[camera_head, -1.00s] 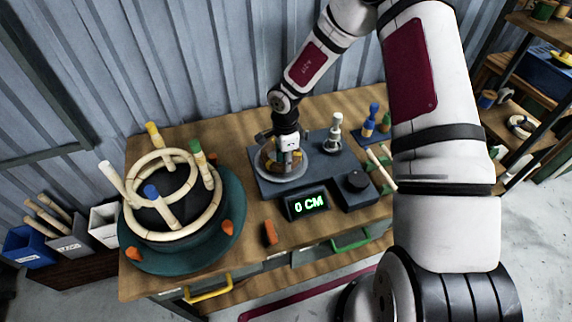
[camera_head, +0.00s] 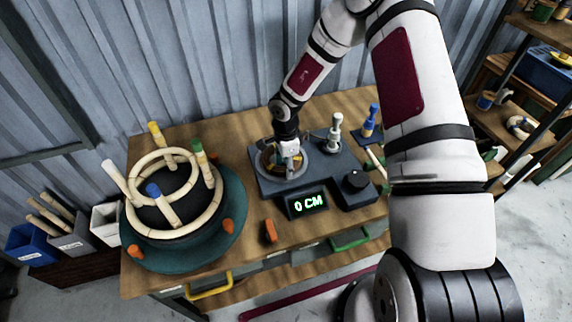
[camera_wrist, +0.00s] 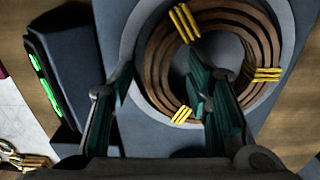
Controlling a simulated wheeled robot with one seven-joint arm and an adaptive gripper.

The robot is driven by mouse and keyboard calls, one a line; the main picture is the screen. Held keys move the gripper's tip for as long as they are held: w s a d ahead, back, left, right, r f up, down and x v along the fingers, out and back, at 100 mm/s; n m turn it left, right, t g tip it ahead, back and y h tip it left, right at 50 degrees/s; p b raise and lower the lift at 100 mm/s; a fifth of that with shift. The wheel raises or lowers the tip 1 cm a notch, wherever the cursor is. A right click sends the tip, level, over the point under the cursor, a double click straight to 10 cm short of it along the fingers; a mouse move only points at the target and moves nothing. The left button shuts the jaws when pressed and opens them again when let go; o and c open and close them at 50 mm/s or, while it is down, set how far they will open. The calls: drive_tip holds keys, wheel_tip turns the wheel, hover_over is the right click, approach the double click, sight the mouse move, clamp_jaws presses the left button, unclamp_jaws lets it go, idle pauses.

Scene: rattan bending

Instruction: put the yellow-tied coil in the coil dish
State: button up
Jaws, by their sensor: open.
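The coil (camera_wrist: 157,62) is a brown ring of several rounds with yellow ties. It lies in a round grey dish (camera_wrist: 134,62) on a dark device, and shows partly behind my gripper in the head view (camera_head: 267,160). My gripper (camera_wrist: 160,82) is open over the dish. In the wrist view, one finger is at the left by the dish's outer edge and the other is over the coil's inner opening, with part of the ring between them. I cannot tell whether the fingers touch the coil. My gripper (camera_head: 287,163) also hides part of the dish in the head view.
A post (camera_head: 335,133) stands behind. A teal turntable (camera_head: 180,250) with a rattan frame fills the table's left. An orange block (camera_head: 271,231) lies in front.

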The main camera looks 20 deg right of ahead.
drive_tip(key=w+r+n+t+h+b, duration=0.15)
drive_tip(key=w+r+t, duration=0.25)
drive_tip(key=r, duration=1)
drive_tip(key=w+r+n+t+p, duration=0.1)
drive_tip(key=w+r+n+t, duration=0.25)
drive_tip(key=r, duration=1.05)
drive_tip(key=s+a+r+n+t+y, duration=0.3)
drive_tip(key=a+r+n, duration=0.25)
drive_tip(key=r, duration=0.55)
drive_tip(key=s+a+r+n+g+y, duration=0.1)
drive_tip(key=s+r+n, duration=0.2)
drive_tip(key=s, duration=0.4)
drive_tip(key=s+a+r+n+g+y, duration=0.1)
drive_tip(key=s+a+r+n, duration=0.15)
drive_tip(key=s, duration=0.55)
drive_tip(key=s+d+f+n+g+h, duration=0.1)
drive_tip(key=s+d, duration=0.3)
drive_tip(key=s, duration=0.4)
drive_tip(key=s+d+f+n+g+h, duration=0.1)
drive_tip(key=s+d+g+h, duration=0.1)
drive_tip(key=s+d, duration=0.3)
drive_tip(key=s, duration=0.3)
drive_tip(key=shift+f, duration=0.2)
